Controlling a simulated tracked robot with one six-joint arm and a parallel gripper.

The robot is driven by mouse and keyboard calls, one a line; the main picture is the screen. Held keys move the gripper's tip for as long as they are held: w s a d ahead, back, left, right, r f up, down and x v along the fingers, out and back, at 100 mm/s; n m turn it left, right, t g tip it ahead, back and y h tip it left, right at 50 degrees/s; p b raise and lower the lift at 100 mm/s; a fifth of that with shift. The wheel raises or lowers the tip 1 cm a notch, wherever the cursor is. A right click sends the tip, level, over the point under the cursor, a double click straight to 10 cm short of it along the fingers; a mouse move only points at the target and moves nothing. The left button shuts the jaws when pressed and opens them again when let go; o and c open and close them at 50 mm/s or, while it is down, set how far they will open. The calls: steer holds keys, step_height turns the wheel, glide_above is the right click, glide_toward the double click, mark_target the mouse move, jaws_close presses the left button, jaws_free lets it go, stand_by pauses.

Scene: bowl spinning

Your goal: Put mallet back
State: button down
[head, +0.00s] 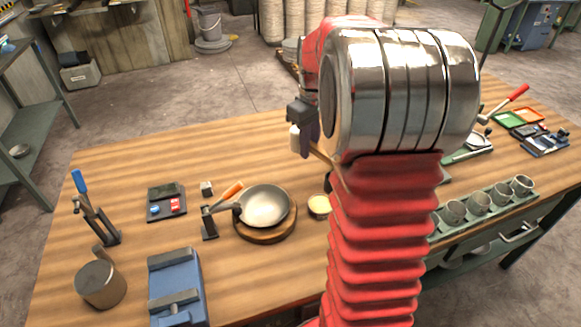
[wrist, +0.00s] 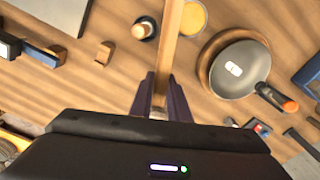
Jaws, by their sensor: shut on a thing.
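My gripper (head: 306,150) is above the far middle of the wooden table, shut on the mallet. The mallet's wooden handle (head: 323,157) runs to the right from the fingers and passes behind my arm. A pale block (head: 295,138) at the left of the fingers looks like its head. In the wrist view the handle (wrist: 171,42) runs from between the fingertips of my gripper (wrist: 160,90) to the top edge. The mallet is held in the air over the table. My arm hides its far end in the head view. I cannot tell which holder is the mallet's.
A pan (head: 264,206) sits on a round wooden board (head: 265,237), beside a yellow-filled cup (head: 319,205). A rack with several metal cups (head: 479,204) is at right. A blue vise-like block (head: 176,287) and a clamp (head: 97,215) stand left.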

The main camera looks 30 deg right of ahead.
steer(key=shift+w+a, duration=0.2)
steer(key=shift+w, duration=0.3)
steer(key=shift+d, duration=0.1)
steer(key=shift+s+f, duration=0.1)
steer(key=shift+f, duration=3)
steer(key=shift+f, duration=0.1)
steer(key=shift+f, duration=1.75)
